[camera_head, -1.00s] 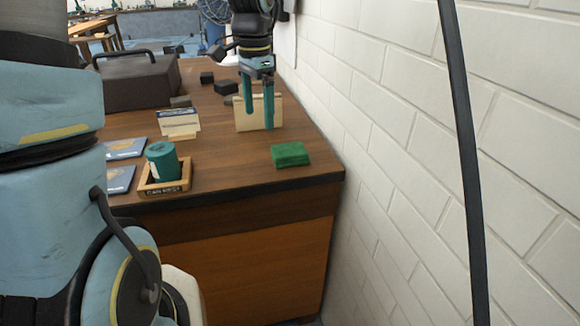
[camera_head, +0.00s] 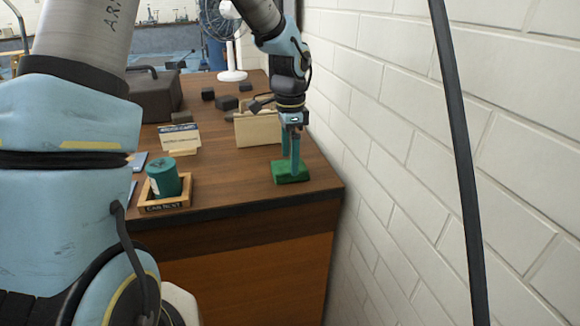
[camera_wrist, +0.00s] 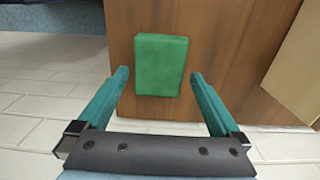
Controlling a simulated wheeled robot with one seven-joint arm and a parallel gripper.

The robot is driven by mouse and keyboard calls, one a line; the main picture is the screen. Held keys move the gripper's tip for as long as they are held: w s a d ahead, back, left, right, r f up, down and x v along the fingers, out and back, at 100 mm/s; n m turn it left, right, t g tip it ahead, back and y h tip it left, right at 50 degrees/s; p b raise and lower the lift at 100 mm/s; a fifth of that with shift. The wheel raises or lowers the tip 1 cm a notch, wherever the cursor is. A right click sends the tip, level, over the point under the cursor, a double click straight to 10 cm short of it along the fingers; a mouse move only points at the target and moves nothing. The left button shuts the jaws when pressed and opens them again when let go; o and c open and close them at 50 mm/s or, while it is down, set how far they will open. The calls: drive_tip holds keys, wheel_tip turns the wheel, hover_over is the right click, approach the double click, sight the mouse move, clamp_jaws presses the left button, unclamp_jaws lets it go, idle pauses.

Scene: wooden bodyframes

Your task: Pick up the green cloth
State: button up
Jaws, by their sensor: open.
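The green cloth (camera_head: 290,172) is a small folded rectangular pad lying on the wooden desk near its right front corner, close to the wall. My gripper (camera_head: 291,163) points down at the cloth and hides part of it in the head view. In the wrist view the cloth (camera_wrist: 161,66) lies flat on the brown desktop, ahead of and between the two teal fingers of my gripper (camera_wrist: 160,82). The fingers are apart with nothing between them. From these views I cannot tell whether the fingertips touch the cloth.
A white brick wall (camera_head: 400,130) runs along the right side of the desk (camera_head: 240,195). Left of the cloth, a teal cylinder (camera_head: 165,178) stands in a wooden tray (camera_head: 164,208). A beige holder (camera_head: 258,130) stands behind. Several dark blocks and a fan (camera_head: 231,75) are farther back.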

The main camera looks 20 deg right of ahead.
drive_tip(key=shift+f, duration=0.8)
drive_tip(key=shift+c, duration=0.2)
drive_tip(key=c, duration=1)
drive_tip(key=shift+c, duration=0.2)
drive_tip(key=shift+r, duration=0.15)
wheel_tip(320, 180, up, 10)
drive_tip(key=b, duration=0.1)
drive_tip(key=shift+b, duration=0.35)
